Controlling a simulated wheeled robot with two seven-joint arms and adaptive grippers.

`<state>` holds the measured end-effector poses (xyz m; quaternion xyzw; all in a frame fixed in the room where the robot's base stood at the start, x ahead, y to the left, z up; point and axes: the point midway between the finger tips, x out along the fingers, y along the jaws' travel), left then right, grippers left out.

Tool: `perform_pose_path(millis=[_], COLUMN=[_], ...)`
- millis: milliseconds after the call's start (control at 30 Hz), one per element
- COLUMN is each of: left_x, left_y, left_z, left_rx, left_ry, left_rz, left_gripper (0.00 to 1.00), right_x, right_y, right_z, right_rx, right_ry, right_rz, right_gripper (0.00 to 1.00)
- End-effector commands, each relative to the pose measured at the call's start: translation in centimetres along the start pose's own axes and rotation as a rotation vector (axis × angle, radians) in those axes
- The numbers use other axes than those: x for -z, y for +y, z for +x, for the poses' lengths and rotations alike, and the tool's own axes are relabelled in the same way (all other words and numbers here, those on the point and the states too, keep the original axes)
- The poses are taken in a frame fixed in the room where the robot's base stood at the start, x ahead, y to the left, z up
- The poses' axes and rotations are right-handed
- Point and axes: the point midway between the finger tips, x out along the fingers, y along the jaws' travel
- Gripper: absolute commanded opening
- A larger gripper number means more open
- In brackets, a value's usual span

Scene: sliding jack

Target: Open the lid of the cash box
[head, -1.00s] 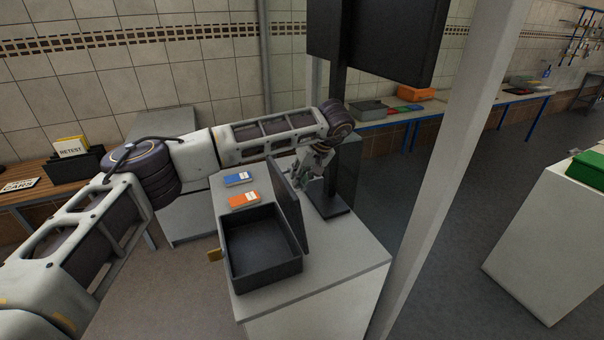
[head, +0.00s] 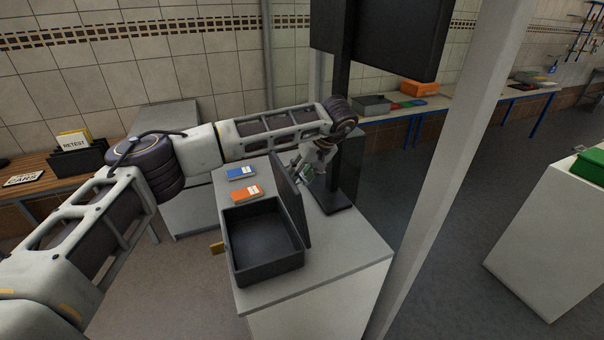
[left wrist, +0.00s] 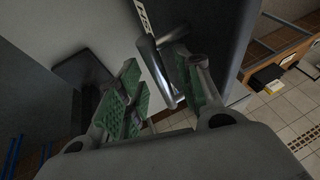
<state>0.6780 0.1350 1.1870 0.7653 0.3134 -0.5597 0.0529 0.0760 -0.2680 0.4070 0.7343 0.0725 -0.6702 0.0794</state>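The dark grey cash box (head: 266,275) stands on the pale counter, its empty tray facing up. Its lid (head: 289,200) stands steeply upright along the box's right side, so the box is open. My left gripper (head: 308,172) is behind the lid, on its outer side, and partly hidden by it in the head view. In the left wrist view, the green-padded fingers of my left gripper (left wrist: 160,90) are spread apart. A metal handle (left wrist: 160,72) on the lid's outer face (left wrist: 215,35) lies between or just beyond the fingers; contact is unclear. My right gripper is not in view.
A blue packet (head: 240,172) and an orange packet (head: 246,194) lie on the counter (head: 330,250) behind the box. A dark stand (head: 341,150) with a screen rises close beside my left gripper. A pale post (head: 450,150) stands to the right.

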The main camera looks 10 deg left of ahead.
Motion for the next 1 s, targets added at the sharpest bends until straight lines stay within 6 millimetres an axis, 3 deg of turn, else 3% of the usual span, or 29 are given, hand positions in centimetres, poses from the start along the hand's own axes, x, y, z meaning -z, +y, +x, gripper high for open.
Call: perform_pose_path(millis=[267,800,1000], left_x=[0.1,0.0,-0.1], left_y=[0.1,0.1,0.1], left_z=[-2.2,-9.8,-11.4], left_rx=[-0.002,0.000,0.001], left_ry=[0.002,0.000,-0.001], left_rz=[0.000,0.001,0.002], left_gripper=[0.35,0.35,0.35], right_x=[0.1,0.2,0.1], right_y=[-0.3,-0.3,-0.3], right_z=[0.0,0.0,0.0], right_rx=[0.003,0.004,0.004], right_ry=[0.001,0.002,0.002], right_rz=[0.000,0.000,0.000], right_gripper=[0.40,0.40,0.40])
